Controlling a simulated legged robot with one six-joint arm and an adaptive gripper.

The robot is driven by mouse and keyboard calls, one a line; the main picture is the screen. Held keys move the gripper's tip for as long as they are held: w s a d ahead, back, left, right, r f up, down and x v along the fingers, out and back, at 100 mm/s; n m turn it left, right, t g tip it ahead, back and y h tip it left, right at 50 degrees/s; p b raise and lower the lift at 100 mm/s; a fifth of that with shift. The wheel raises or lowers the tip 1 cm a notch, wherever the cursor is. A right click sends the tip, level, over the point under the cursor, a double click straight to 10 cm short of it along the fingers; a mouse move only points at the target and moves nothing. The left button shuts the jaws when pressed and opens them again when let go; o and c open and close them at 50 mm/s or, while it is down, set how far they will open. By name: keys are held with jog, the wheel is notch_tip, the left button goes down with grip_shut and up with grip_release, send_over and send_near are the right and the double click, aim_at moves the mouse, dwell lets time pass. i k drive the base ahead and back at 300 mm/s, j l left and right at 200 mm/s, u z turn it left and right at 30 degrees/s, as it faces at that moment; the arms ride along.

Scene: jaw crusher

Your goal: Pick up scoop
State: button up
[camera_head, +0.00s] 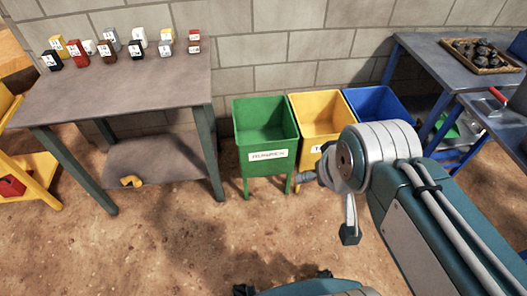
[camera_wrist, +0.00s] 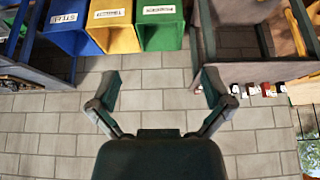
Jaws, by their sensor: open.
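No scoop can be made out for certain. A red handle (camera_head: 497,95) lies on the dark table at the right edge of the head view; the thing it belongs to is unclear at this size. A small yellow curved object (camera_head: 131,181) lies on the lower shelf of the left table, also unclear. My gripper (camera_wrist: 162,80) is open and empty in the wrist view, its two fingers spread wide apart with the block wall beyond. In the head view my arm reaches in from the right, in front of the bins, and hides most of the gripper.
Green (camera_head: 264,150), yellow (camera_head: 318,125) and blue (camera_head: 377,104) bins stand against the block wall. The left table (camera_head: 130,95) holds several small labelled containers. A tray (camera_head: 480,55) of dark lumps sits on the back right table. Brown ground at front left is clear.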

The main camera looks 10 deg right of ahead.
aim_at(493, 101)
jog(key=z, duration=1.85)
jog(key=i+j+z, duration=0.15)
jog(key=i, duration=0.45)
jog(key=i+j+z, duration=0.1)
jog(key=i+j, duration=0.25)
jog(key=i, duration=0.2)
jog(key=i+j+z, duration=0.15)
jog(key=i+j, duration=0.15)
jog(key=i, duration=0.3)
jog(key=i+j+z, duration=0.15)
jog(key=i+j, duration=0.25)
jog(key=i, duration=0.1)
